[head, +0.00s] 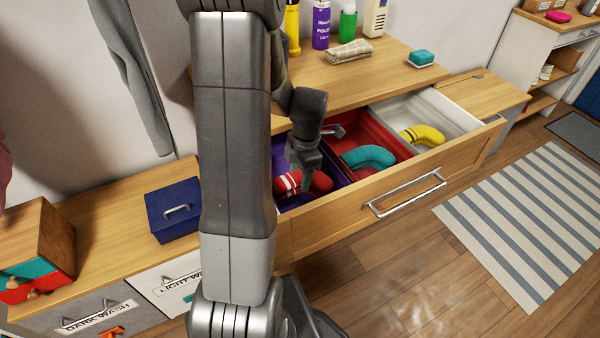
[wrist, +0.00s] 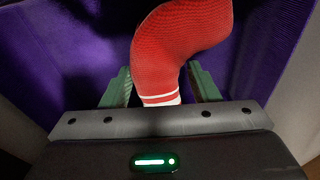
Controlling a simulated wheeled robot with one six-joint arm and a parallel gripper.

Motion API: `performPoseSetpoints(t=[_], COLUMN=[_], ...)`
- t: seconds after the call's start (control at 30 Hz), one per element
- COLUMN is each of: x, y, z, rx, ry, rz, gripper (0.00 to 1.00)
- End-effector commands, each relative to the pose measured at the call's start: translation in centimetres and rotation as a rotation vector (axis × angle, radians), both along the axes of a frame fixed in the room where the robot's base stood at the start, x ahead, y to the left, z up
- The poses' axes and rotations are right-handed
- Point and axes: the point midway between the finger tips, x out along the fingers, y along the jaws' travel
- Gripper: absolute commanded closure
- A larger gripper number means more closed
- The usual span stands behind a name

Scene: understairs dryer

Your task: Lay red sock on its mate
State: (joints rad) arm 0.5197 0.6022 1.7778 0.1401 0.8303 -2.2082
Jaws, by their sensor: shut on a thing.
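A red sock with white bands (head: 320,182) is in the purple compartment (head: 285,150) of the open drawer. My gripper (head: 304,168) reaches down into that compartment and is shut on the sock. In the wrist view the red sock (wrist: 182,50) curves up and right from between the green fingers (wrist: 160,88), with its white-banded end between them and purple lining behind. My arm hides part of the compartment, and I cannot tell whether a second red sock lies there.
A teal sock (head: 368,157) lies in the red compartment (head: 390,122) and a yellow sock (head: 424,134) in the white one (head: 455,112). A blue box (head: 172,212) sits left of my arm.

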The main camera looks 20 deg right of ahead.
Motion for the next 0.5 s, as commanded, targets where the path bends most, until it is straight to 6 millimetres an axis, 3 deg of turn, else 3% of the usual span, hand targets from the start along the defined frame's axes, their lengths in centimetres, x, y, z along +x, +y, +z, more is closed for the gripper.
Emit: performPoseSetpoints(t=[0.27, 0.3, 0.4, 0.5], x=[0.01, 0.01, 0.01, 0.01], y=[-0.01, -0.01, -0.01, -0.01], z=[-0.97, -0.97, -0.84, -0.84], rx=[0.000, 0.000, 0.000, 0.000], ry=[0.000, 0.000, 0.000, 0.000], rz=[0.000, 0.000, 0.000, 0.000], gripper=[0.66, 0.43, 0.23, 0.23])
